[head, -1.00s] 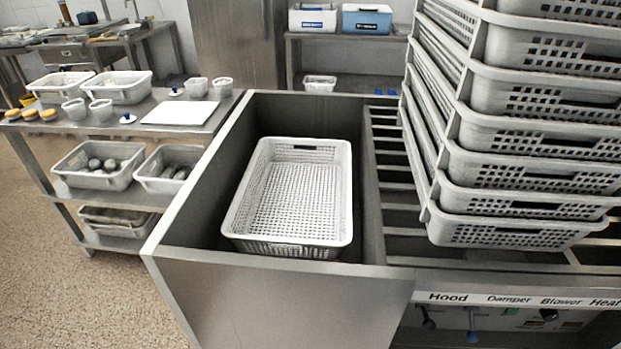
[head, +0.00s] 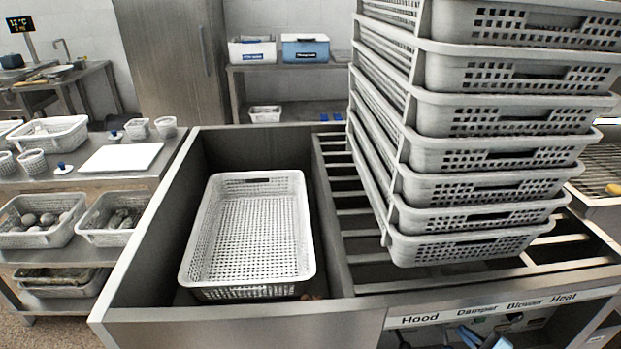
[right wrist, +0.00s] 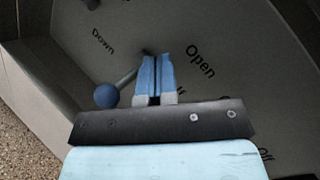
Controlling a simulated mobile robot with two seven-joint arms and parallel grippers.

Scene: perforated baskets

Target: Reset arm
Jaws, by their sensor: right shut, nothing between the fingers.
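My right gripper (head: 472,336) shows at the bottom edge of the head view, in front of the control panel below the rack. In the right wrist view its two blue fingers (right wrist: 157,62) are together with nothing between them. They point at a grey panel (right wrist: 225,50) marked "Down" and "Open". A lever with a blue ball knob (right wrist: 107,95) is beside the fingers, on the left; I cannot tell whether they touch it. My left gripper is not in view.
An empty white perforated basket (head: 250,235) sits in the steel well. Several stacked baskets (head: 480,190) stand on the slatted rack (head: 350,215) at right. A shelf at left holds a white board (head: 121,157) and food baskets. A labelled strip (head: 500,307) reads Hood, Damper, Blower, Heat.

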